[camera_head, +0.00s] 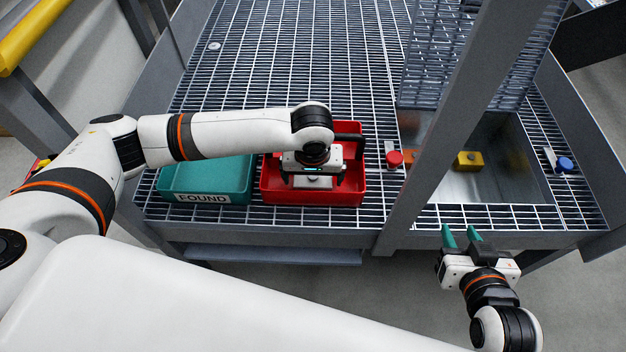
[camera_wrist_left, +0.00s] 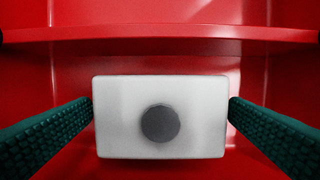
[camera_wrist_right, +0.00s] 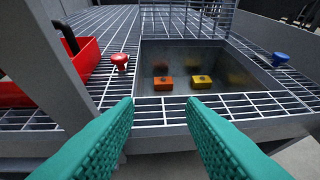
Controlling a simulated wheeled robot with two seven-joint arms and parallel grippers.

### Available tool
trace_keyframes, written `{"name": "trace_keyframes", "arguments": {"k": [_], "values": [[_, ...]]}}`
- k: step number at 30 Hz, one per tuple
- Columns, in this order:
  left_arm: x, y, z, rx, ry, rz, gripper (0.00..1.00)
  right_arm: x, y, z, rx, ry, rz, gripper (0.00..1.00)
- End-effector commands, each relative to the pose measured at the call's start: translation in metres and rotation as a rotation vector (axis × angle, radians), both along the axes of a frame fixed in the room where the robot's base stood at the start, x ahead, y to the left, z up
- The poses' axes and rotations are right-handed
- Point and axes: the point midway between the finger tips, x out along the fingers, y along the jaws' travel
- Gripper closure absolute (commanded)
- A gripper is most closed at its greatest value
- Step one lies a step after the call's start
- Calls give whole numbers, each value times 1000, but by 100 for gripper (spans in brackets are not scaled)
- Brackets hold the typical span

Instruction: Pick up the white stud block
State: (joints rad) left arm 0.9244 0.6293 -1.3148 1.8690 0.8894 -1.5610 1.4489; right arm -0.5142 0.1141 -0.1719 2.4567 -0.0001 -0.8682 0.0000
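The white stud block (camera_wrist_left: 125,110) has a round grey stud on top. It lies inside the red tray (camera_wrist_left: 150,55), and in the head view it shows under my left gripper (camera_head: 313,181). In the left wrist view, the green fingertips of my left gripper (camera_wrist_left: 161,109) stand at the block's left and right edges. I cannot tell whether they press on it or only stand beside it. My right gripper (camera_wrist_right: 160,112) is open and empty, in front of the catwalk's near edge at the right. My left arm hides part of the tray.
A teal tray marked FOUND (camera_head: 202,198) stands left of the red tray (camera_head: 270,187). A grey post (camera_head: 450,120) rises right of it.

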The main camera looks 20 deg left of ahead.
Motion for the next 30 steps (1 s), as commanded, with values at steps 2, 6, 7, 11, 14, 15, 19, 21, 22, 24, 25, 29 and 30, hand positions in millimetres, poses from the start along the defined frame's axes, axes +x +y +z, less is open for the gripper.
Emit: {"name": "trace_keyframes", "arguments": {"k": [2,6,7,11,14,15,19,21,22,24,25,29,30], "values": [[0,0,0,0,0,0,16,0,0,0,0,1,0,64],[0,0,0,0,0,0,39,0,0,0,0,1,0,64],[0,0,0,0,0,0,44,0,0,0,0,1,0,64],[0,0,0,0,0,0,48,0,0,0,0,2,0,64],[0,0,0,0,0,0,48,0,0,0,0,2,0,64],[0,0,1,-1,0,0,48,0,0,0,-1,3,0,64],[0,0,4,0,0,0,48,-2,-1,-2,-6,24,-1,64],[0,0,8,0,0,-1,48,-8,-4,-7,-15,66,-6,64],[0,0,10,-1,0,0,48,-10,-5,-9,-20,86,-7,64],[0,-1,17,-2,-1,0,48,-17,-8,-15,-32,137,-10,64],[0,-1,20,-2,-1,0,48,-20,-9,-18,-39,166,-12,64],[0,-1,37,-2,-2,0,48,-42,-17,-32,-71,314,-23,64],[0,-1,43,-3,-2,0,48,-51,-20,-36,-83,367,-27,64]]}}
